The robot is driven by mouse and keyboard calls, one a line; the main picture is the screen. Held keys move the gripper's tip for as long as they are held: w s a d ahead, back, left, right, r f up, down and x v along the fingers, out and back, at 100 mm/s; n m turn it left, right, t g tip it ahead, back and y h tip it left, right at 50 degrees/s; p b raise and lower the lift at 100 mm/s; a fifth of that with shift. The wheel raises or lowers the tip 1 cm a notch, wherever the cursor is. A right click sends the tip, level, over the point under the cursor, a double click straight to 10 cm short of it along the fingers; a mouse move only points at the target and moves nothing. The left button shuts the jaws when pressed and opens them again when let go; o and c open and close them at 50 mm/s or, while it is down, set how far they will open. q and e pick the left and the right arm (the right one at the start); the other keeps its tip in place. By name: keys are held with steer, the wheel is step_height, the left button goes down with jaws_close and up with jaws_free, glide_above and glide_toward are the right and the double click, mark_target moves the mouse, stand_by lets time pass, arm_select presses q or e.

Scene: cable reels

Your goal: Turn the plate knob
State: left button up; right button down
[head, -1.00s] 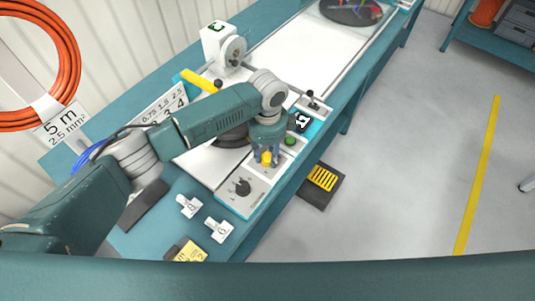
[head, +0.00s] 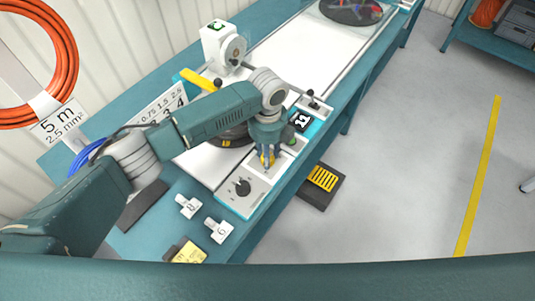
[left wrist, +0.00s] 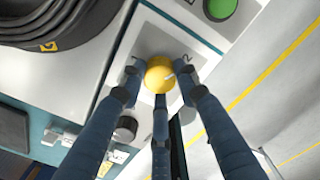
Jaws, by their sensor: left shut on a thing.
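The yellow plate knob (left wrist: 160,76) sits on a grey panel plate (left wrist: 148,40) with small marks, one of them a 2, beside it. In the left wrist view my left gripper (left wrist: 161,90) has its three blue fingers closed around the knob, shut on it. In the head view the left gripper (head: 267,158) reaches down onto the control panel (head: 228,197), and its fingers hide most of the knob. My right gripper is in neither view.
A black knob (head: 243,187) is in front of the gripper on the same panel, and a green button (left wrist: 221,8) is behind it. A dark reel (left wrist: 60,22) lies close by. White tags (head: 188,206) lie on the bench; a pedal (head: 322,178) is on the floor.

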arm_select(q)
steer(key=shift+f, duration=0.1)
stand_by(0.4)
steer(key=o, duration=1.2)
steer(key=shift+c, duration=0.2)
step_height(320, 180, up, 12)
steer(key=shift+d, duration=0.1)
